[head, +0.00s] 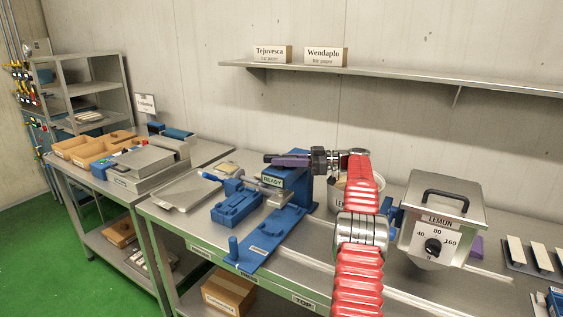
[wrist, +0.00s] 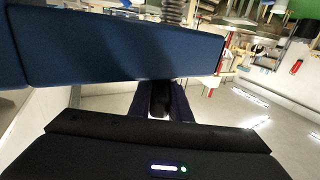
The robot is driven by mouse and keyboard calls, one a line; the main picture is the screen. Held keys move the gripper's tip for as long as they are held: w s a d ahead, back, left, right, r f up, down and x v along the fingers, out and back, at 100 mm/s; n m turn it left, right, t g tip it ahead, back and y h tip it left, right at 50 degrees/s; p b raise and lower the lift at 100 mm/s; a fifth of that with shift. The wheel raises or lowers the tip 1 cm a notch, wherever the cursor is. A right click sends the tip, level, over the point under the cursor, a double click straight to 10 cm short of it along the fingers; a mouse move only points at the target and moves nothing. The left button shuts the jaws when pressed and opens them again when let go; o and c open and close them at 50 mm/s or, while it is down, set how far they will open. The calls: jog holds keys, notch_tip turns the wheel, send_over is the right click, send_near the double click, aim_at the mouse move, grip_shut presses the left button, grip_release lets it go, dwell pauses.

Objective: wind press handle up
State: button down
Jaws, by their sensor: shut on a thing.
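The blue press (head: 288,186) stands on the steel bench, with a READY label on its front. My gripper (head: 272,159) reaches in from the right at the top of the press, its dark purple fingers pointing left. The gripper is shut on a small dark piece, which I take to be the press handle; in the head view the fingers mostly hide it. In the wrist view a black piece, likely the handle (wrist: 160,100), shows between dark uprights. A large dark blue block (wrist: 120,45) fills the top of that view.
A pot (head: 340,190) sits behind the arm. A blue fixture (head: 236,207) and a metal tray (head: 186,192) lie left of the press. A shelf (head: 400,75) runs along the wall above.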

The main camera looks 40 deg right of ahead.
jog(key=shift+w+a+r, duration=0.1)
jog(key=shift+a, duration=0.15)
jog(key=c, duration=2)
grip_release()
jog(key=o, duration=0.4)
jog(key=shift+d, duration=0.1)
jog(key=shift+c, duration=0.2)
